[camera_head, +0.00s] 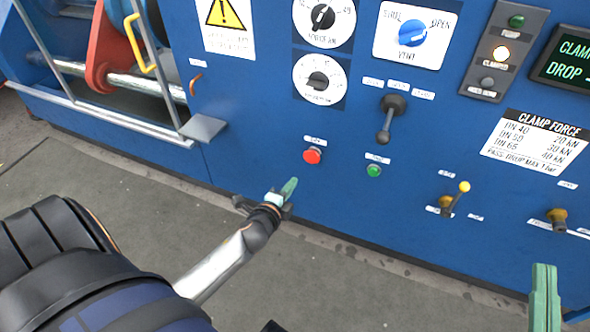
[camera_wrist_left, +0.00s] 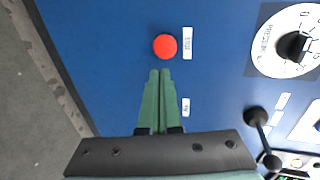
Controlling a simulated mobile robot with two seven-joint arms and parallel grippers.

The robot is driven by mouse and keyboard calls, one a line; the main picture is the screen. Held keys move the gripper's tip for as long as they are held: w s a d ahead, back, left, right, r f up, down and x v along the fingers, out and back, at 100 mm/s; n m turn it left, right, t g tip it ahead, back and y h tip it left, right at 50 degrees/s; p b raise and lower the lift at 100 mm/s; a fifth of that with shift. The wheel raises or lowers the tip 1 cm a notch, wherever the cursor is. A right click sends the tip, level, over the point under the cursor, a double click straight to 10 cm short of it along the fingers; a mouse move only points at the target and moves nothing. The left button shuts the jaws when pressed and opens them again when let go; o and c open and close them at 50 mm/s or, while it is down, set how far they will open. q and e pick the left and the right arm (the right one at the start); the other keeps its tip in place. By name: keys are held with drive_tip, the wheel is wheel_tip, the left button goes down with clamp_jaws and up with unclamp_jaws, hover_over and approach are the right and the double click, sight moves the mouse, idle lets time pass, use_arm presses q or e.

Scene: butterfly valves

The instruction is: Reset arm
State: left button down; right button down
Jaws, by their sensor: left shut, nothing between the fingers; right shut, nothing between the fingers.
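My left gripper (camera_head: 289,188) is in front of the blue panel's lower part, below the red button (camera_head: 312,155) in the head view. In the left wrist view its two green fingers (camera_wrist_left: 160,75) are together with nothing between them. Their tips point toward the red button (camera_wrist_left: 165,46) and appear just short of it; I cannot tell the exact distance. My right gripper (camera_head: 545,280) shows only as green fingers at the lower right edge of the head view, shut and empty, in front of the panel's bottom.
The blue panel carries a green button (camera_head: 374,170), a black lever (camera_head: 389,118), a yellow-tipped lever (camera_head: 455,199), a brass fitting (camera_head: 557,218) and a blue knob (camera_head: 412,33). A grey ledge (camera_head: 203,127) juts out at left. Grey floor (camera_head: 100,190) lies open in front.

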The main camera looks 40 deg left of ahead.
use_arm(q)
drive_tip(key=shift+s, duration=0.2)
use_arm(e)
drive_tip(key=shift+w+f, duration=0.1)
drive_tip(key=shift+f, duration=0.2)
use_arm(q)
drive_tip(key=shift+d+r, duration=0.1)
